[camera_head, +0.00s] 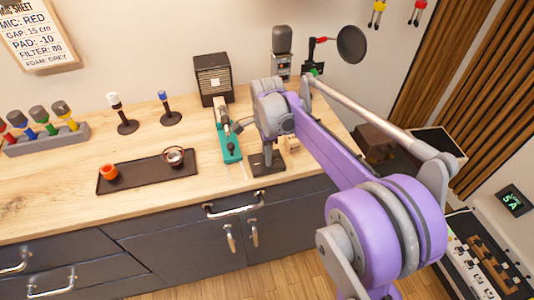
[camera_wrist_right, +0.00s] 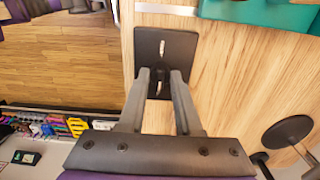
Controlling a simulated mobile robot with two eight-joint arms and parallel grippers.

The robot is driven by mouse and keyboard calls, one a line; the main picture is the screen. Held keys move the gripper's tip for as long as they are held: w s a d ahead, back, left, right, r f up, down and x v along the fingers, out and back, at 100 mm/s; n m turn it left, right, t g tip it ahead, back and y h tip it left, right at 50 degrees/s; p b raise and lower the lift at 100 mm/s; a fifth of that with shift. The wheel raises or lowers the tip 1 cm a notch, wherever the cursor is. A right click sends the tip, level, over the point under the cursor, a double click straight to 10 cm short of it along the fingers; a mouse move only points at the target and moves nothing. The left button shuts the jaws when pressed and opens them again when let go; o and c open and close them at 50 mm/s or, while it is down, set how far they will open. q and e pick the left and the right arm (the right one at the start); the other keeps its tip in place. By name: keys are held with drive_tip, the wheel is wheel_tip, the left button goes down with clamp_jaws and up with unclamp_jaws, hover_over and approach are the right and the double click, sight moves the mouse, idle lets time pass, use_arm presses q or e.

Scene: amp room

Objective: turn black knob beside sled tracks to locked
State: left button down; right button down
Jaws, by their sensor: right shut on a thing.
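My right gripper (camera_head: 268,152) reaches down to a small black plate (camera_head: 268,168) on the wooden counter near its front edge. In the right wrist view the fingers (camera_wrist_right: 163,72) point down at the plate (camera_wrist_right: 184,44), which bears pale marks. They are shut on the black knob (camera_wrist_right: 161,80), a dark piece between them, mostly hidden by the fingers. Which way the knob is turned cannot be told. A teal track piece (camera_head: 230,153) lies just left of the plate; it also shows at the top of the right wrist view (camera_wrist_right: 265,12). My left gripper is not in view.
A dark tray (camera_head: 135,177) with an orange cup and a bowl lies to the left. A black speaker-like box (camera_head: 213,80) and a microphone (camera_head: 282,40) stand behind. Cabinet handles (camera_head: 235,205) jut out below the counter's front edge.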

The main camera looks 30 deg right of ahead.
drive_tip(key=c, duration=0.6)
unclamp_jaws()
drive_tip(key=shift+r, duration=0.1)
wheel_tip(320, 180, up, 11)
drive_tip(key=shift+p, duration=0.35)
drive_tip(key=shift+f, duration=0.2)
drive_tip(key=s+a+f+n+t, duration=0.2)
drive_tip(key=s+a+f+n, duration=0.3)
drive_tip(key=s+n, duration=0.5)
drive_tip(key=s+a+f+n+t, duration=0.3)
drive_tip(key=s+a+f+n, duration=0.2)
drive_tip(key=s+f+n, duration=0.3)
drive_tip(key=s+n, duration=0.2)
drive_tip(key=s, duration=0.1)
drive_tip(key=shift+a+f+n+p, duration=0.2)
drive_tip(key=shift+f+n+p, duration=0.1)
drive_tip(key=shift+f+n, duration=0.1)
